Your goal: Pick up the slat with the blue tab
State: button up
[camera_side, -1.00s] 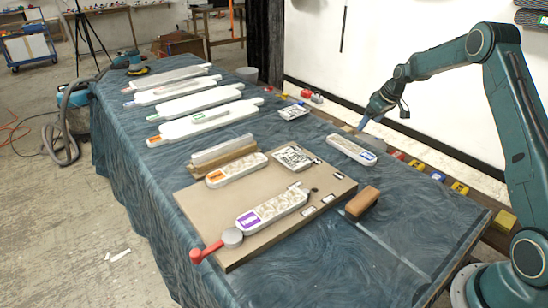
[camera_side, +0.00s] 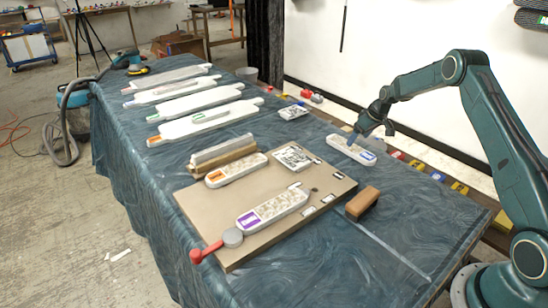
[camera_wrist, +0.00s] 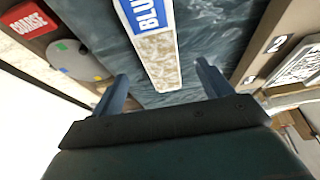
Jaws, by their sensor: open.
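The slat with the blue tab (camera_side: 343,146) is white with a patterned relief face and lies on the blue cloth near the wall side of the table. In the wrist view the slat (camera_wrist: 158,60) shows its blue label with the letters "BLU", running up out of the picture. My gripper (camera_side: 352,141) is at the slat in the side view. In the wrist view my gripper (camera_wrist: 162,82) is open, one finger on each side of the slat's near end, with gaps to both. Whether the fingertips reach the cloth cannot be told.
A red "COARSE" block (camera_wrist: 28,18) lies near the wall.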

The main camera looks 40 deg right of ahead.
aim_at(353, 148)
jog(key=shift+w+f, duration=0.15)
jog(key=shift+f, duration=0.1)
jog(key=shift+x, duration=2.5)
jog(key=shift+c, duration=0.5)
jog(key=c, duration=1)
